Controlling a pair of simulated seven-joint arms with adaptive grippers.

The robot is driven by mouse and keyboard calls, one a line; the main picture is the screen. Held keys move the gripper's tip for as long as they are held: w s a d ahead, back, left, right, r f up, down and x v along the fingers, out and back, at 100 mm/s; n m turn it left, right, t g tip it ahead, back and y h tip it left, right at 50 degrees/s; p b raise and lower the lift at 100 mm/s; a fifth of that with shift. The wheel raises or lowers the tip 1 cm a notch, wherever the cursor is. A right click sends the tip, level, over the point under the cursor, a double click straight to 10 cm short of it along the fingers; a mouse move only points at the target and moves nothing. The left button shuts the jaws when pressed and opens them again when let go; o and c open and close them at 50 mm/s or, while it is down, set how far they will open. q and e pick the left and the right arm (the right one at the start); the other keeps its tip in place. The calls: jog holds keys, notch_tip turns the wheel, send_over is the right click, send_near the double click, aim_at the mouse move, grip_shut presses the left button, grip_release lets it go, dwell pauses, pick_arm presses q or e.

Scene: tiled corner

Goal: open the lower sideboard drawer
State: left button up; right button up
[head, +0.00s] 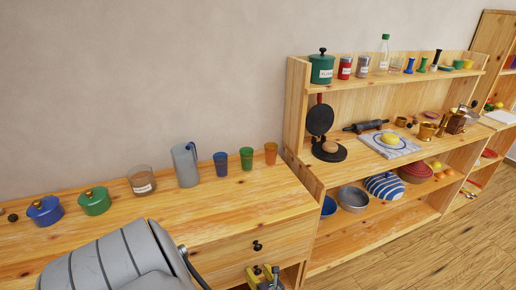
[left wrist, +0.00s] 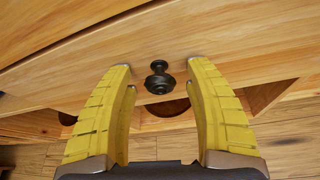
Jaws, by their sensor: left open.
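The wooden sideboard has an upper drawer with a dark knob (head: 257,246); its front looks closed in the head view. The lower drawer front (head: 230,276) is below it, partly cut off by the picture's bottom edge. My left gripper (head: 264,272), with yellow fingers, is at the lower drawer's front. In the left wrist view the left gripper (left wrist: 160,68) is open, its fingers on either side of a dark round knob (left wrist: 159,80) on a wooden drawer front (left wrist: 230,62). A gap shows between each finger and the knob. My right gripper is not in view.
On the sideboard top (head: 225,205) stand a blue pot (head: 45,211), a green pot (head: 94,201), a glass jar (head: 141,181), a grey pitcher (head: 186,165) and several coloured cups. A loaded shelf unit (head: 365,236) stands close on the right. Wooden floor (head: 440,255) is clear at lower right.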

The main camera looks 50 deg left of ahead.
pick_arm(q)
jog(key=shift+c, duration=0.5)
grip_shut()
